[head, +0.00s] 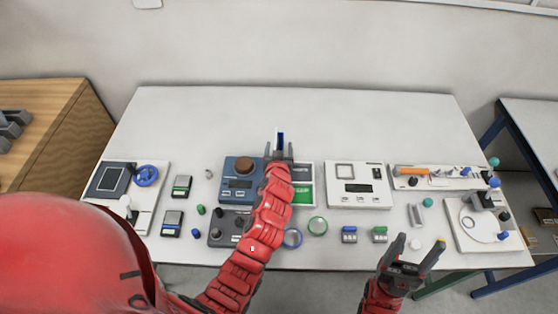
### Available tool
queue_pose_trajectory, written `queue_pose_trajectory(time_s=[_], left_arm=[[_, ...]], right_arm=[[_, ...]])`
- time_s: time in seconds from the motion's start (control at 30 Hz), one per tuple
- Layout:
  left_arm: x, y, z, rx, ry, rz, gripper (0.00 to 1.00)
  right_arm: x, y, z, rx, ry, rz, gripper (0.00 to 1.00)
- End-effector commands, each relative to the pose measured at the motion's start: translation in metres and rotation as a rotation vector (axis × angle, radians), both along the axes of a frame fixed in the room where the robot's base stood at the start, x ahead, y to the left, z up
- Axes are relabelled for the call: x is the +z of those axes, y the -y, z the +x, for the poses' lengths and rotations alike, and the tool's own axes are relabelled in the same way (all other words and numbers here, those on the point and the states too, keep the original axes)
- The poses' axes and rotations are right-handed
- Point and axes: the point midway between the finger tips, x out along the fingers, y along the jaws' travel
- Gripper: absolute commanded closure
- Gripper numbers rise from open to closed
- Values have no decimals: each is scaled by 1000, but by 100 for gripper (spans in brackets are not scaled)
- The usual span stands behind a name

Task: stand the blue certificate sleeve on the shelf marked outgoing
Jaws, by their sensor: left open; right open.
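A narrow dark-blue upright piece with a pale edge, possibly the blue certificate sleeve (280,138), shows at the fingertips of my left gripper (279,146). That gripper is open, its arm reaching across the middle of the table; whether it touches the blue piece I cannot tell. My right gripper (418,251) is open and empty at the table's front edge. No shelf marked outgoing can be made out.
The white table (200,110) is clear along its back. A blue scale (238,187) is left of my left arm, a white scale (359,187) right of it. Small scales, rings and weights crowd the front. A wooden cabinet (62,104) stands left, another table (535,118) right.

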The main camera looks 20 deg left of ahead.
Motion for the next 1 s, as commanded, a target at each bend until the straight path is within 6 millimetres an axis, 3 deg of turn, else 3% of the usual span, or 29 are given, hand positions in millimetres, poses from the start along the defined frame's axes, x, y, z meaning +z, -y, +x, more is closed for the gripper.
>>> queue_pose_trajectory(time_s=[0.23, 0.63, 1.0], left_arm=[[-1, 0, 0, 0, 0, 0, 29], [-1, 0, 0, 0, 0, 0, 100], [-1, 0, 0, 0, 0, 0, 100]], right_arm=[[0, 0, 0, 0, 0, 0, 33], [0, 0, 0, 0, 0, 0, 33], [0, 0, 0, 0, 0, 0, 33]])
